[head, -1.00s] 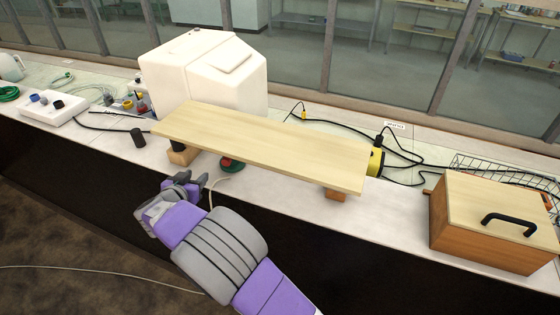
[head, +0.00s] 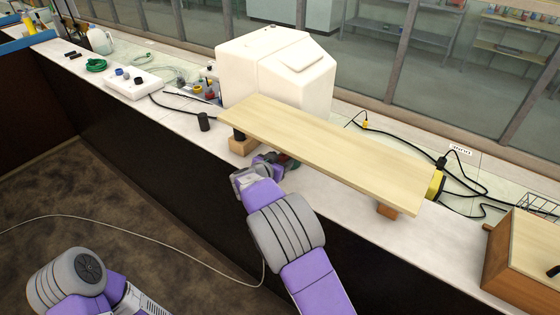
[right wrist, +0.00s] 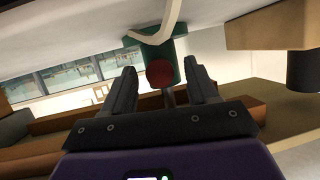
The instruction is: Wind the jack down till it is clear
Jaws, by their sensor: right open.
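The jack shows in the right wrist view as a green body (right wrist: 155,42) with a round red knob (right wrist: 160,73). My right gripper (head: 272,164) is at the board's front edge beside the jack. In the right wrist view my right gripper (right wrist: 161,83) is open, with the red knob between and just beyond its fingertips; I see no contact. My left arm shows at the lower left of the head view, its gripper out of sight.
The board rests on a wooden block (head: 243,145) at left and another block (head: 387,211) at right. A white housing (head: 275,75) stands behind it. A black cylinder (head: 204,122) is to the left, a wooden box (head: 515,265) to the right. Cables lie behind the board.

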